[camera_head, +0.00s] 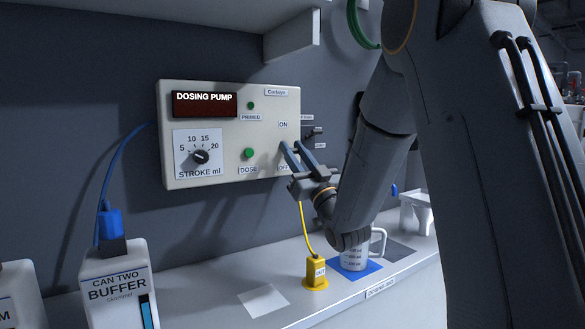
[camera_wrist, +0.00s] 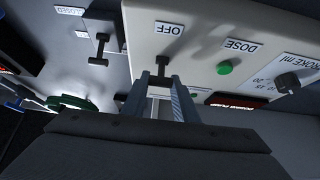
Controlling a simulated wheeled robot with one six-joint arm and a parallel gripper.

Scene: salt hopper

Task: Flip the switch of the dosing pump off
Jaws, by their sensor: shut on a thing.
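The dosing pump panel (camera_head: 225,110) is a cream box on the dark wall. Its switch sits between an ON label (camera_head: 282,125) and a partly covered OFF label (camera_head: 283,168). My gripper (camera_head: 292,152) is at the switch. In the wrist view, which is upside down, the dark switch lever (camera_wrist: 162,66) shows at the fingertips of my gripper (camera_wrist: 164,84), below the OFF label (camera_wrist: 168,28). The jaws are shut on the lever. The fingers cover much of the switch in the head view, so I cannot tell its position exactly.
A green DOSE button (camera_head: 249,153) and the stroke knob (camera_head: 201,157) are left of the switch. Another lever (camera_head: 312,132) is just right of the panel. Below, the counter holds a yellow connector (camera_head: 316,272), a jug (camera_head: 355,257) and a buffer can (camera_head: 118,285).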

